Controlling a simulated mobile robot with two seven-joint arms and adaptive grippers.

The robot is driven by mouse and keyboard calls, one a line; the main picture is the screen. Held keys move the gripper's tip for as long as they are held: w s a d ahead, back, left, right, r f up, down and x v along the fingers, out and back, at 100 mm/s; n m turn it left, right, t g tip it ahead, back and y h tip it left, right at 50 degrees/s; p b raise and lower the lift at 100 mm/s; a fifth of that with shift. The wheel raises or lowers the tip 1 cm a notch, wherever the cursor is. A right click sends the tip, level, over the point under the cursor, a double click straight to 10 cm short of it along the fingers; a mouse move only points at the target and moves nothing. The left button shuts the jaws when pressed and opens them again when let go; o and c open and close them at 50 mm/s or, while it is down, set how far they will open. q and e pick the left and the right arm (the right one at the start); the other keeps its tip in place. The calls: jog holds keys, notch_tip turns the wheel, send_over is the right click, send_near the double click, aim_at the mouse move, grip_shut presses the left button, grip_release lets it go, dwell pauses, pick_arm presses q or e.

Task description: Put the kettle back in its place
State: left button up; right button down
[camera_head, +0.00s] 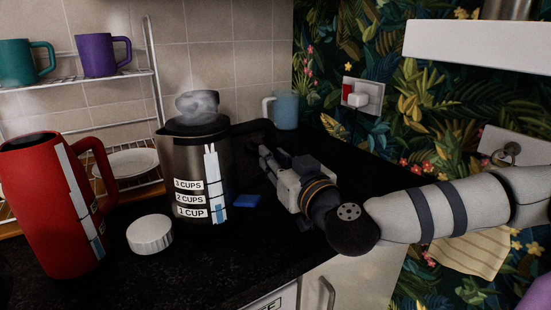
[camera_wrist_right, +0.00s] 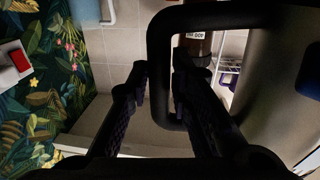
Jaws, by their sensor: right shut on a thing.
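The steel kettle (camera_head: 186,160) stands upright on the black counter, with a dark lid and handle and steam above it. A cup-level scale runs down its front. My right gripper (camera_head: 264,158) reaches in from the right and is shut on the kettle's handle. In the right wrist view the fingers (camera_wrist_right: 160,82) are on either side of the handle's upright bar, and the black handle (camera_wrist_right: 205,17) loops off the kettle's steel body (camera_wrist_right: 275,85) at right. Whether a base lies under the kettle cannot be told. My left gripper is out of view.
A red jug (camera_head: 45,205) stands left of the kettle, with a white cap (camera_head: 150,233) between them. A small blue item (camera_head: 246,201) lies right of the kettle. A light blue mug (camera_head: 286,110) stands behind the handle. A wall socket (camera_head: 363,95) is at right.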

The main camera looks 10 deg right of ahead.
jog(key=shift+f, duration=0.65)
